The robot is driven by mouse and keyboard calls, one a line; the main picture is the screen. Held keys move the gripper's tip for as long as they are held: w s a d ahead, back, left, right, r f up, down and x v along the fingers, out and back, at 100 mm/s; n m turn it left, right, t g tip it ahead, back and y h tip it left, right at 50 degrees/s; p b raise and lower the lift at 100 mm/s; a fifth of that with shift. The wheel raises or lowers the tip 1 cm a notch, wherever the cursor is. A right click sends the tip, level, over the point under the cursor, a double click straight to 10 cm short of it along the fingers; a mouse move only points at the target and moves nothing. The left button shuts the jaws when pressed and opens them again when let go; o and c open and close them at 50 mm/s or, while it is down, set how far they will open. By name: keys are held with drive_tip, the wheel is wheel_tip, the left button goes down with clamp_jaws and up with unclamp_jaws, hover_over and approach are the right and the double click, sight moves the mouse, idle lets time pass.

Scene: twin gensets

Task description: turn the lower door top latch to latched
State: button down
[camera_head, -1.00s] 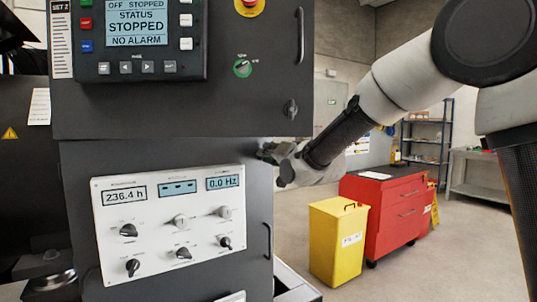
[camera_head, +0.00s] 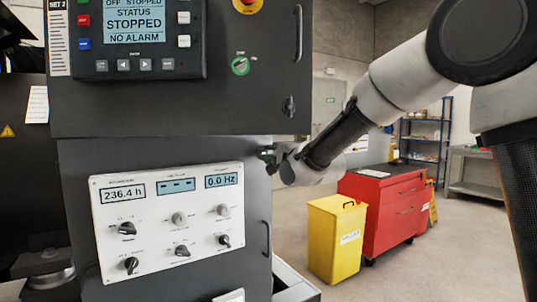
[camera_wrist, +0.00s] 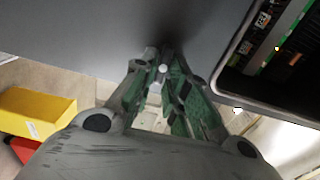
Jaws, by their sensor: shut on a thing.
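The lower door (camera_head: 255,200) is the dark grey panel that carries the white control plate. My gripper (camera_head: 266,153) is at the upper right edge of this door, just below the upper cabinet, and covers the latch in the head view. In the wrist view my gripper (camera_wrist: 165,68) has its green-lined fingers closed together at the tips against the dark panel. A small pale piece, probably the top latch (camera_wrist: 163,69), shows between the fingertips. Its angle cannot be made out.
The upper cabinet (camera_head: 220,110) with its own latch (camera_head: 289,107) overhangs just above my gripper. A door handle (camera_head: 267,238) is below. A yellow bin (camera_head: 336,240) and a red tool cabinet (camera_head: 385,205) stand on the floor to the right.

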idle(0.6)
drive_tip(key=c, duration=1.6)
unclamp_jaws()
drive_tip(key=shift+o, duration=0.2)
drive_tip(key=v, duration=1.2)
drive_tip(key=shift+w, duration=0.1)
